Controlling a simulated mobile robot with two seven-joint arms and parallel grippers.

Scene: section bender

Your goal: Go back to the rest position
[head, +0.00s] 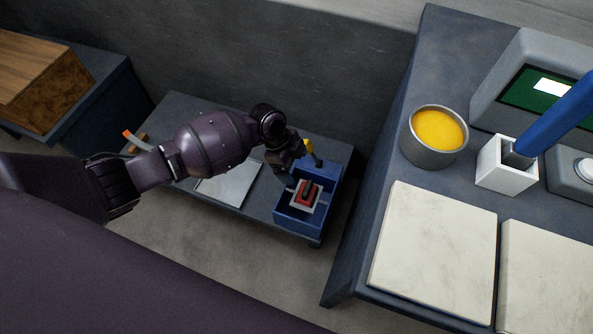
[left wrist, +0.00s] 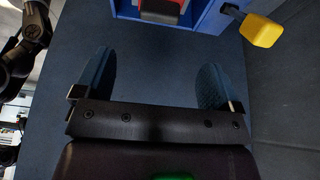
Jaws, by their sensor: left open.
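My left arm reaches in from the left over the low table in the head view. My left gripper (left wrist: 155,75) shows in the left wrist view with its two blue-padded fingers wide apart and nothing between them. In the head view it is small and partly hidden by the wrist, close to the left side of the blue box (head: 285,221). The box also shows at the top of the left wrist view (left wrist: 215,18), apart from the fingertips. My right gripper is not in view.
A metal plate (head: 232,184) lies on the low table. The bench at right holds a yellow-filled pot (head: 434,146), a white holder (head: 505,175) and pale slabs (head: 435,250).

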